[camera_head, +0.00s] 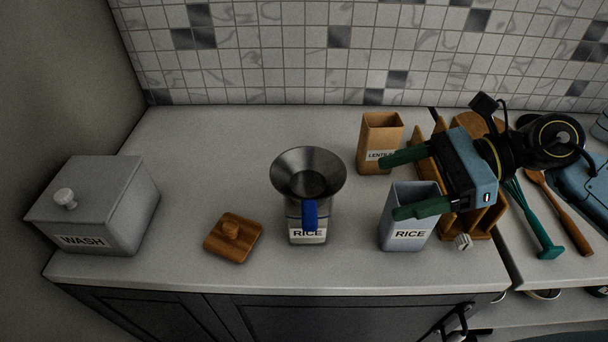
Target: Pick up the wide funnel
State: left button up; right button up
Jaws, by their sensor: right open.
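The wide funnel (309,172) is a grey metal cone with a blue handle (310,215) at its front. It sits mouth up in the top of a canister labelled RICE (306,233) at the middle of the counter; its spout is hidden. My right gripper (402,186) comes in from the right, with green fingers wide apart and pointing left. It is empty, to the right of the funnel and apart from it, above or beside the grey-blue RICE container. My left gripper is not in view.
A grey-blue open container labelled RICE (408,232) stands under my right gripper. A wooden LENTILS box (380,138) is behind. A wooden lid (233,238) and a lidded WASH box (97,205) are at left. Utensils (560,211) lie at right. The counter behind the funnel is clear.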

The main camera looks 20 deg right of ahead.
aim_at(316, 209)
jog(key=p+x, duration=0.1)
jog(key=x, duration=0.3)
jog(key=p+x, duration=0.1)
jog(key=x, duration=0.2)
jog(key=p+x, duration=0.1)
jog(key=x, duration=0.3)
jog(key=shift+s+a+r, duration=0.15)
jog(key=shift+s+a, duration=0.1)
jog(key=shift+a, duration=0.25)
jog(key=shift+a+f, duration=0.2)
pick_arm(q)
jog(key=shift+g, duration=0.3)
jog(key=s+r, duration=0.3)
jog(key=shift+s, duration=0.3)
pick_arm(e)
jog(key=shift+c, duration=0.5)
jog(key=c, duration=1)
